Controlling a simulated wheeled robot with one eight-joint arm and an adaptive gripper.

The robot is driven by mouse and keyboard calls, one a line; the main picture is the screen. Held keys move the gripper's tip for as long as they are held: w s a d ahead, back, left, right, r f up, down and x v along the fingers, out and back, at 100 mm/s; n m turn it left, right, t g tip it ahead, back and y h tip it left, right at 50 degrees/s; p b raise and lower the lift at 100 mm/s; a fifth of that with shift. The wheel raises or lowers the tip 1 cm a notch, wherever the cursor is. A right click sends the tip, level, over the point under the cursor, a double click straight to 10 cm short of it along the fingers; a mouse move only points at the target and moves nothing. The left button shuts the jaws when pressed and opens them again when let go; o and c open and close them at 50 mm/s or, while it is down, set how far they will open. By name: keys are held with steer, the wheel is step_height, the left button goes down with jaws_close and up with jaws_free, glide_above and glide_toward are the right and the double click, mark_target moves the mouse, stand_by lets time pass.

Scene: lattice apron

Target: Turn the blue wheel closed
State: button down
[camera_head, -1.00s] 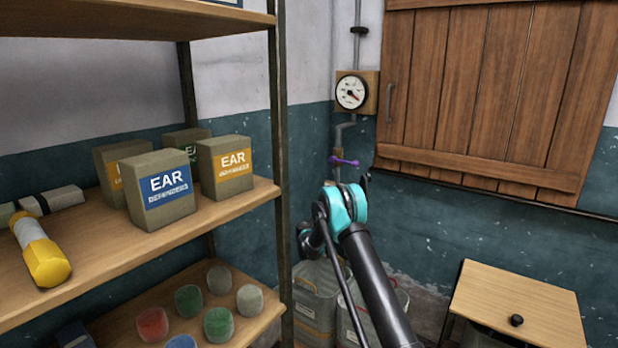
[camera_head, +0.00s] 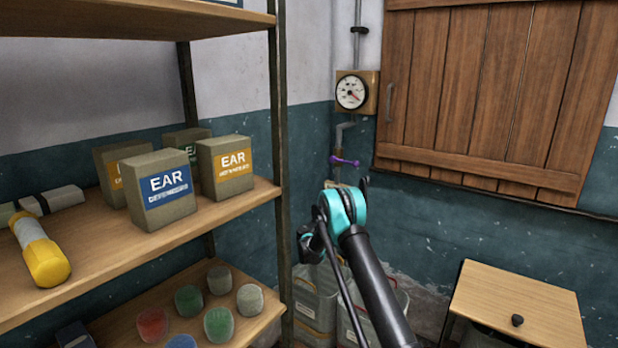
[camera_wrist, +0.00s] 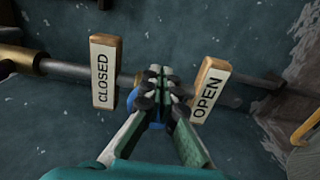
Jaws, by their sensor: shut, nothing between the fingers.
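My gripper (camera_wrist: 156,82) is in the middle of the wrist view, its fingers together and nothing visible between them. Small blue parts of the wheel (camera_wrist: 132,98) show beside and behind the fingers, which hide most of it. I cannot tell whether they touch it. A CLOSED sign (camera_wrist: 104,72) stands to the left of the fingers and an OPEN sign (camera_wrist: 209,90) to the right. A grey pipe (camera_wrist: 65,69) runs behind them. In the head view the blue wheel and my fingertips cannot be made out behind my arm.
A purple handle (camera_head: 345,161) sits on a wall pipe below a round gauge (camera_head: 351,92). A shelf (camera_head: 240,196) with boxes stands left of my arm. Grey containers (camera_head: 316,292) stand below the arm. A small wooden table (camera_head: 520,290) is at right, under a wooden shutter (camera_head: 480,90).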

steer(key=shift+f, duration=0.7)
steer(key=shift+w+a+f, duration=0.15)
steer(key=shift+f, duration=0.65)
steer(key=v, duration=0.6)
steer(key=shift+s+d, duration=0.25)
steer(key=shift+d, duration=0.1)
steer(key=shift+f, duration=0.1)
stand_by(0.4)
